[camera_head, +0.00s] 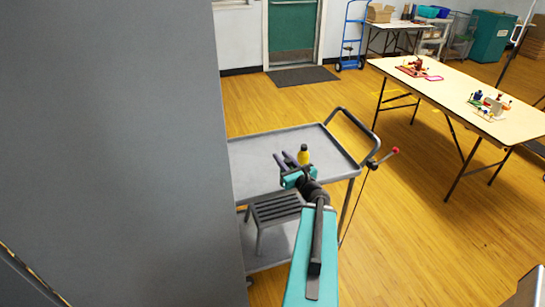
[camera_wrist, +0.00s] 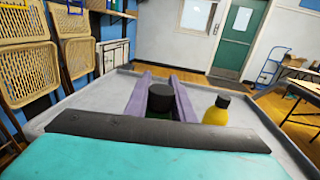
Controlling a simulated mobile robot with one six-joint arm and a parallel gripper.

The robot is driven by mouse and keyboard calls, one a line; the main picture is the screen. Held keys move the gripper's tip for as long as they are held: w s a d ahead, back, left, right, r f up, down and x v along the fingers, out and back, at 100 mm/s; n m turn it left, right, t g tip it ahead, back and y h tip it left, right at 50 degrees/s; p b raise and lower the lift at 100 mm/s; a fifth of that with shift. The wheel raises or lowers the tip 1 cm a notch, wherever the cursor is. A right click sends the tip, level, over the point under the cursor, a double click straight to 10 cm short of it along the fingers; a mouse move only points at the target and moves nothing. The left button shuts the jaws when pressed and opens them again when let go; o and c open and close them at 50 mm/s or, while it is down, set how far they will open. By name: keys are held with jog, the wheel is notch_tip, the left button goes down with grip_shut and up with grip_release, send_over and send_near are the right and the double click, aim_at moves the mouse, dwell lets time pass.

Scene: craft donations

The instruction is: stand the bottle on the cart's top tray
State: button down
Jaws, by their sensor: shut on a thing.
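My gripper (camera_head: 284,160) is over the top tray (camera_head: 254,154) of the grey cart. In the wrist view its purple fingers (camera_wrist: 159,84) are shut on a bottle (camera_wrist: 161,98) with a black cap and a dark green body, mostly hidden below the cap. It looks upright, but I cannot tell if its base touches the tray (camera_wrist: 88,97). In the head view this bottle is hidden or too small to make out. A yellow bottle (camera_head: 303,155) with a dark cap stands just right of the fingers; it also shows in the wrist view (camera_wrist: 216,112).
The cart's black push handle (camera_head: 352,129) rises at its far right end. A stool (camera_head: 272,209) sits on the lower shelf. A large grey panel (camera_head: 110,130) blocks the left. A folding table (camera_head: 465,93) with small items stands right. The tray is otherwise largely clear.

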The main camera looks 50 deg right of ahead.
jog(key=shift+w+r, duration=0.1)
jog(key=shift+w, duration=0.3)
jog(key=w+b, duration=0.1)
jog(key=b, duration=0.2)
jog(key=shift+f+b, duration=0.3)
jog(key=b+x, duration=0.1)
jog(key=b, duration=0.7)
jog(key=shift+w, duration=0.4)
jog(key=a+b+x, duration=0.1)
jog(key=b+x, duration=0.4)
jog(key=x, duration=0.7)
jog(key=shift+w+a+f+b, duration=0.2)
jog(key=shift+a+f+b, duration=0.05)
jog(key=shift+f+b, duration=0.2)
